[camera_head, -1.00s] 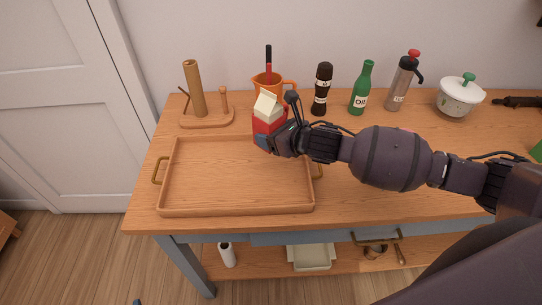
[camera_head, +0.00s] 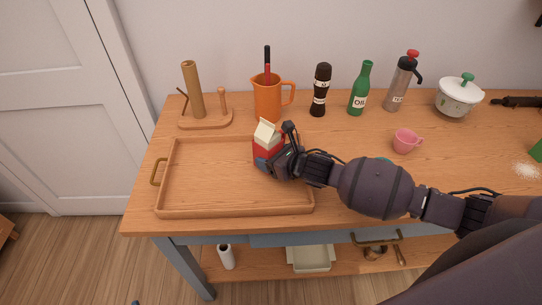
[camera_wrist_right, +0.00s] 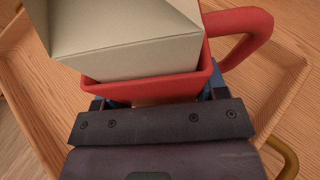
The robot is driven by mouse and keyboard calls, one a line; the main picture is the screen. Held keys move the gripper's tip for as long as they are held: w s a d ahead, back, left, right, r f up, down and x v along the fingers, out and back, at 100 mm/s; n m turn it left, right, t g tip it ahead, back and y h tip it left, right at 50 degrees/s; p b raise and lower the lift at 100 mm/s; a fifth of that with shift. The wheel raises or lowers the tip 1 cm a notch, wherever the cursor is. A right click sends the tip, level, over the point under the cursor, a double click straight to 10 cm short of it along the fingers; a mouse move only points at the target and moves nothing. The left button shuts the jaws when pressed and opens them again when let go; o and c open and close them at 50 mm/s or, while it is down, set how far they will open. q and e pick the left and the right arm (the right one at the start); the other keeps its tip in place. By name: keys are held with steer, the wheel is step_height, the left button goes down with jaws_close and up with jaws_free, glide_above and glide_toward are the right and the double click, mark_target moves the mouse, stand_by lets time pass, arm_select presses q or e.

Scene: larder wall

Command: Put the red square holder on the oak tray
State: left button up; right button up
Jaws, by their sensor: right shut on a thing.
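The red square holder (camera_head: 264,152) has a cream milk carton (camera_head: 267,133) standing in it. It is at the right part of the oak tray (camera_head: 200,211); whether it touches the tray floor cannot be told. My right gripper (camera_head: 267,166) is shut on the holder from the right. In the right wrist view, the red holder (camera_wrist_right: 150,91) with its red side handle is at the jaws, and the cream carton (camera_wrist_right: 125,35) rises from it. The tray (camera_wrist_right: 285,85) lies behind and below. My left gripper is not in view.
An orange jug (camera_head: 267,98) stands behind the tray, with a dark grinder (camera_head: 320,92), green oil bottle (camera_head: 360,90), grey flask (camera_head: 401,82) and white pot (camera_head: 459,97) to its right. A pink cup (camera_head: 406,142) stands behind my right arm. The tray's left part is bare.

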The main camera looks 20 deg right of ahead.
steer(key=shift+f, duration=0.1)
steer(key=o, duration=0.9)
steer(key=shift+o, duration=0.2)
steer(key=v, duration=1.2)
